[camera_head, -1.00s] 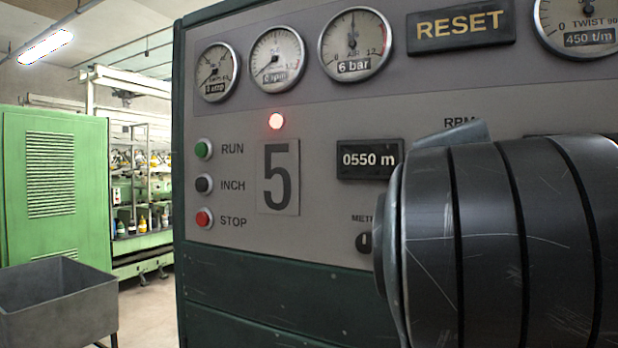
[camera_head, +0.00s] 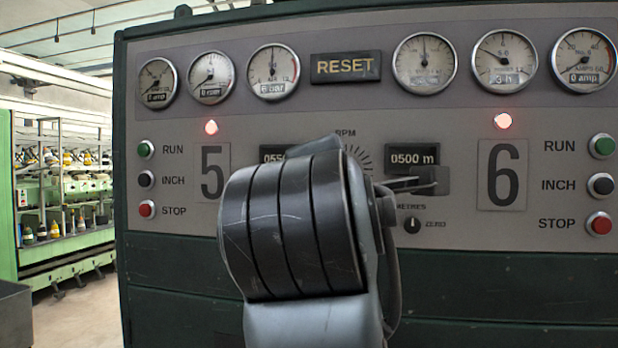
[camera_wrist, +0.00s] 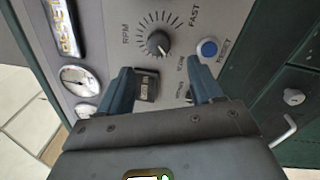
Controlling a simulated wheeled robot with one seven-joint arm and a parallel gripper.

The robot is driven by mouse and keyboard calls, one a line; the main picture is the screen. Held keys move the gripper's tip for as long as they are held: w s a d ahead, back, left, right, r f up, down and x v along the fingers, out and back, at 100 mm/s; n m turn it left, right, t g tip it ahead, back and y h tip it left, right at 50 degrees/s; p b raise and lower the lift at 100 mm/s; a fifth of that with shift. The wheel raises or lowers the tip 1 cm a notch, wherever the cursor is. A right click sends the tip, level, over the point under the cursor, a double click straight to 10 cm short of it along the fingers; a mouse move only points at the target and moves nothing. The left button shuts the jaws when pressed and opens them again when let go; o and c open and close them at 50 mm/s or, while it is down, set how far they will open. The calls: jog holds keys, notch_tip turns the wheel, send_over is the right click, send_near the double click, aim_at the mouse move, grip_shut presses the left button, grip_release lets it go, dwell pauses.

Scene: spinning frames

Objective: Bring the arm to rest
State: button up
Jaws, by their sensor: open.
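My gripper (camera_wrist: 164,86) is open and empty in the wrist view, its two dark blue fingers spread in front of the control panel. A small counter (camera_wrist: 147,86) shows between the fingers, partly hidden. In the head view my dark, scratched arm stands in the middle, before the grey control panel (camera_head: 445,122).
The RPM knob (camera_wrist: 158,42) and blue reset button (camera_wrist: 208,49) are close to my fingers. Red lamps shine above numbers 5 (camera_head: 212,172) and 6 (camera_head: 502,175). Gauges line the panel's top. Shelves of bobbins (camera_head: 70,190) stand at the left, with open floor before them.

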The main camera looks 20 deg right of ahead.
jog(key=shift+f, duration=0.1)
notch_tip(320, 180, down, 18)
jog(key=a+t+y, duration=0.1)
jog(key=t+y, duration=0.1)
jog(key=y, duration=0.3)
jog(key=s+f+m+g+y, duration=0.1)
jog(key=s+f+y, duration=0.1)
jog(key=s+f, duration=0.35)
jog(key=s+f+y, duration=0.1)
jog(key=s+f, duration=0.2)
jog(key=f, duration=0.6)
jog(key=s+f+m+g+y+b, duration=0.1)
jog(key=s+f+m+y, duration=0.15)
jog(key=s+f, duration=0.4)
jog(key=s+f+m+y, duration=0.1)
jog(key=s+f+m, duration=0.25)
jog(key=s, duration=0.55)
jog(key=s+d+r+m, duration=0.1)
jog(key=s+m, duration=0.6)
jog(key=s, duration=0.7)
jog(key=shift+s+r+m+g+h, duration=0.25)
jog(key=shift+s+m+g+h, duration=0.05)
jog(key=shift+s+m+h, duration=0.1)
jog(key=shift+w+d, duration=0.1)
jog(key=shift+c, duration=0.2)
